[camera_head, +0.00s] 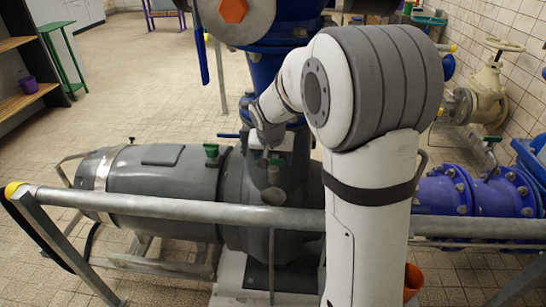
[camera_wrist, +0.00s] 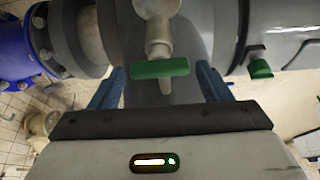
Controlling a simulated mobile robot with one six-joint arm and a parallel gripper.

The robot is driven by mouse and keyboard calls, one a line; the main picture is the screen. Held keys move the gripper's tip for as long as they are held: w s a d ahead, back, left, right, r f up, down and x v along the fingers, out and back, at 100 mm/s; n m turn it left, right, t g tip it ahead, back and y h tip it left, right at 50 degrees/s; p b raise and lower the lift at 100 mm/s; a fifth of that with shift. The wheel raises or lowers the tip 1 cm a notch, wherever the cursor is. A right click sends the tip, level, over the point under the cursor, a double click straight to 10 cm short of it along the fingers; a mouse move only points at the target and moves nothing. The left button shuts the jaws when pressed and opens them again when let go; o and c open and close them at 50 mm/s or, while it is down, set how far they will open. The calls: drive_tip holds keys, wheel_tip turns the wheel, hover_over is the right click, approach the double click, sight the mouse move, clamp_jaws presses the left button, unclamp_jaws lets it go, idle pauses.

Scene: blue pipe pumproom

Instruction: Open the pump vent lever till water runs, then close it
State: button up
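The vent valve (camera_wrist: 157,22) is a pale metal tap on the grey pump (camera_head: 165,175). Its green lever (camera_wrist: 160,68) lies crosswise over the spout in the wrist view. My gripper (camera_wrist: 162,72) is open, one blue finger on each side of the lever. The fingers look apart from it, with a gap on both sides. No water shows at the spout, whose tip is just below the lever. In the head view my wrist is at the pump top, and the fingers and lever there are too small or hidden to tell apart.
A second green handle (camera_head: 211,150) sits on the pump to the left; it also shows in the wrist view (camera_wrist: 260,68). A grey rail (camera_head: 170,205) with a yellow end runs in front of the pump. Blue pipework (camera_head: 480,192) stands at right, and an orange bucket (camera_head: 413,279) below.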

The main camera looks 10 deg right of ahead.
drive_tip(key=shift+o, duration=0.8)
drive_tip(key=v, duration=0.8)
drive_tip(key=shift+p, duration=0.4)
drive_tip(key=s+r+n+g+p, duration=0.1)
drive_tip(key=s+r+p, duration=0.3)
drive_tip(key=s, duration=0.8)
drive_tip(key=s+d+r+n+y+p, duration=0.1)
drive_tip(key=s+r+n+p, duration=0.2)
drive_tip(key=s, duration=1)
wheel_tip(320, 180, up, 2)
drive_tip(key=p, duration=0.3)
drive_tip(key=shift+g+y, duration=0.3)
drive_tip(key=shift+g, duration=0.1)
drive_tip(key=shift+c, duration=0.6)
